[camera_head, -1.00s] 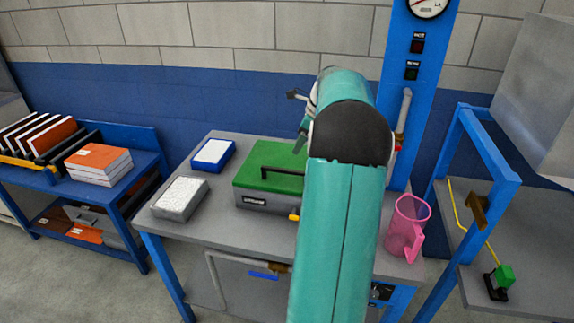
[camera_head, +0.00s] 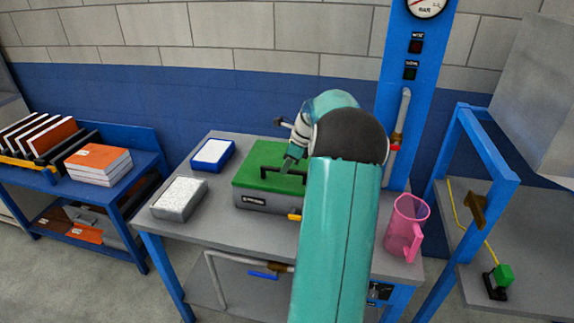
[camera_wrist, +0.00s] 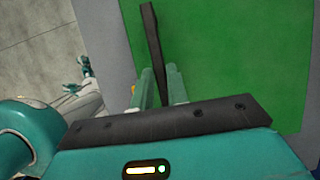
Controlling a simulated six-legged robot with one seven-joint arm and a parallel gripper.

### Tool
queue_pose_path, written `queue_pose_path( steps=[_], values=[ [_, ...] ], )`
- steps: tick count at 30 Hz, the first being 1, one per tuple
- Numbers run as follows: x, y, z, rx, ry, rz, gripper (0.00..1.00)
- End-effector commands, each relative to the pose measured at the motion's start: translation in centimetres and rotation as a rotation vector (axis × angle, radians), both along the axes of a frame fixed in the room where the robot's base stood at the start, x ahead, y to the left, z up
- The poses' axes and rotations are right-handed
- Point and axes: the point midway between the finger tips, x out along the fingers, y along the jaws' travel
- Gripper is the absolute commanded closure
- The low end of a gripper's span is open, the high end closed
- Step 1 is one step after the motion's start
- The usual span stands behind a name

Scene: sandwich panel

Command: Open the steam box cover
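The steam box (camera_head: 262,200) is a grey box with a flat green cover (camera_head: 262,155), which lies shut on it. A black bar handle (camera_head: 270,174) stands on the cover. My gripper (camera_head: 289,163) is down at the right part of the handle in the head view. In the wrist view, the green cover (camera_wrist: 225,50) fills the right side. The handle (camera_wrist: 152,40) runs down to my gripper (camera_wrist: 162,85), between its two close-set fingertips. Whether they press on it cannot be told.
The grey table (camera_head: 222,227) also holds a blue-rimmed tray (camera_head: 212,155), a speckled grey block (camera_head: 180,198) and a pink jug (camera_head: 404,228). A blue panel with a gauge (camera_head: 425,5) and a pipe stands behind. A yellow tab (camera_head: 295,216) sits at the box's front.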

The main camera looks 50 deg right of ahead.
Motion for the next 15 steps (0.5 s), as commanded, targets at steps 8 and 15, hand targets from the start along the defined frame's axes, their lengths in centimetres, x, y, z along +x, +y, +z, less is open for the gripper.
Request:
queue_pose_path(
  steps=[8, 15],
  values=[
    [0.00, 0.00, 0.04, 0.000, 0.000, 0.000, 1.00],
    [0.17, -0.36, 0.77, -0.003, 0.000, 0.000, 1.00]
  ],
)
